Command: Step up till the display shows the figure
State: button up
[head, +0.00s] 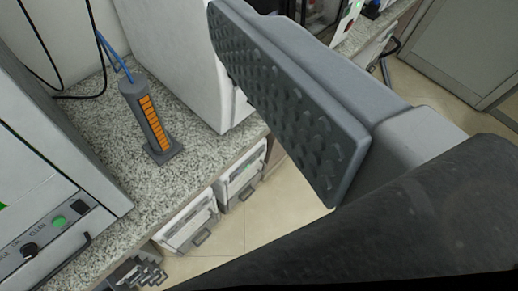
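One wide grey finger of my gripper (288,108), with a dimpled pad, fills the upper middle of the head view. The other finger cannot be made out, so the opening between them is hidden. At the left edge stands a white machine (45,140) with a grey control panel. The panel carries a green round button (59,222), a black knob (30,249) and small lettering too small to read surely. A sliver of green (2,206) shows at the picture's left edge. No readable figure is in view. My gripper is apart from the panel, well to its right.
A grey post with an orange ladder-like face (152,120) stands on the speckled counter (205,155), with blue and black cables behind. A white cabinet (185,50) stands beyond. White drawer units (190,222) sit below the counter. Open floor (270,215) lies right of them.

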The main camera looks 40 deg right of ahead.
grip_shut()
dwell(1.6)
